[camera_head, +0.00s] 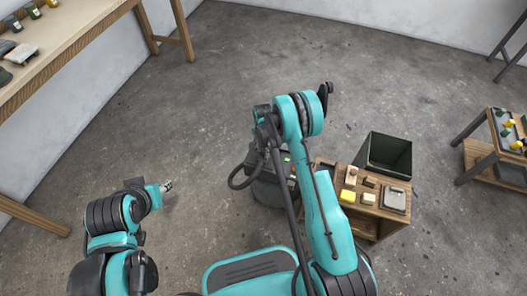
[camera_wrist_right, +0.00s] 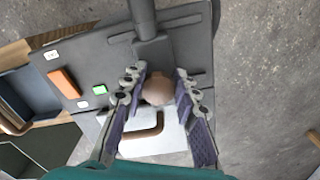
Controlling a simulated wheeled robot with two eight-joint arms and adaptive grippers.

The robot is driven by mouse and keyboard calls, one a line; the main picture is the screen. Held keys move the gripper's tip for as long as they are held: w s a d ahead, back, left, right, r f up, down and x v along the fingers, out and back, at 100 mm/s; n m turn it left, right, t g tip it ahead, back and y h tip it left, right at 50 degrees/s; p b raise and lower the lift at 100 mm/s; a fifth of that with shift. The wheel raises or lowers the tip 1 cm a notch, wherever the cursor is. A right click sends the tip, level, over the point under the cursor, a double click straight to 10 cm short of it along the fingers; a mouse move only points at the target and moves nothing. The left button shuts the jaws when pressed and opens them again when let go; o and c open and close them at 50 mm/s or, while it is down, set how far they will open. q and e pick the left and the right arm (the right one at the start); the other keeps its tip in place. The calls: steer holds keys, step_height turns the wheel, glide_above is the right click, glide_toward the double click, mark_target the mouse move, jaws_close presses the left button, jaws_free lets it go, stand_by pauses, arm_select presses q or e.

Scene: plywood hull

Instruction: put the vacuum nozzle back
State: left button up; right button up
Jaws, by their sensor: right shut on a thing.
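The vacuum (camera_head: 268,187) is a dark grey canister on the floor, left of the small wooden stand and partly hidden by my right arm. In the right wrist view its dark top (camera_wrist_right: 100,62) shows an orange switch and a green light. My right gripper (camera_wrist_right: 158,82) is above this top, shut on the vacuum nozzle (camera_wrist_right: 156,90), whose held part is round and brownish. A dark tube and block lie just beyond the fingers. I cannot tell whether the nozzle touches its holder. My left gripper (camera_head: 167,187) is over bare floor, away from the vacuum; its fingers are too small to read.
The wooden stand (camera_head: 372,226) carries yellow and brown blocks and a grey plate. An open dark green bin (camera_head: 386,153) stands behind it. A workbench (camera_head: 75,33) is at upper left and a shelf (camera_head: 478,157) at right. The floor between is clear.

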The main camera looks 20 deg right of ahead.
steer(key=shift+r, duration=0.1)
steer(key=o, duration=1)
